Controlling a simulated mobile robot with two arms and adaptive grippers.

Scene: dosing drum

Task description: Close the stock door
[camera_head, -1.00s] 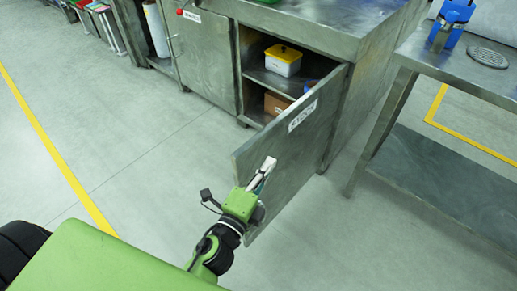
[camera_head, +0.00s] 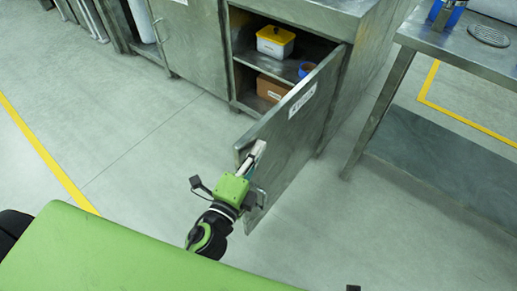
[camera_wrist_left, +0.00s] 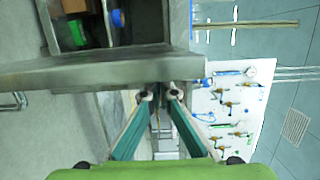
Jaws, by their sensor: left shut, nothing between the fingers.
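The stock door (camera_head: 287,152) is a grey metal panel with a white label. It stands wide open from the cabinet, its free edge toward me. A metal handle (camera_head: 261,196) shows low near that edge. My left gripper (camera_head: 257,150) is shut and empty at the upper part of the door near the free edge. In the left wrist view the door (camera_wrist_left: 90,72) runs across the picture as a grey band. The fingertips of my left gripper (camera_wrist_left: 160,92) are right at its edge; I cannot tell whether they touch. My right gripper is not in view.
The open cabinet holds a white box with a yellow lid (camera_head: 275,41), a cardboard box (camera_head: 271,88) and a blue roll (camera_head: 306,69). A closed door (camera_head: 192,45) is to the left. A metal table (camera_head: 462,52) stands to the right. The floor left of the door is clear.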

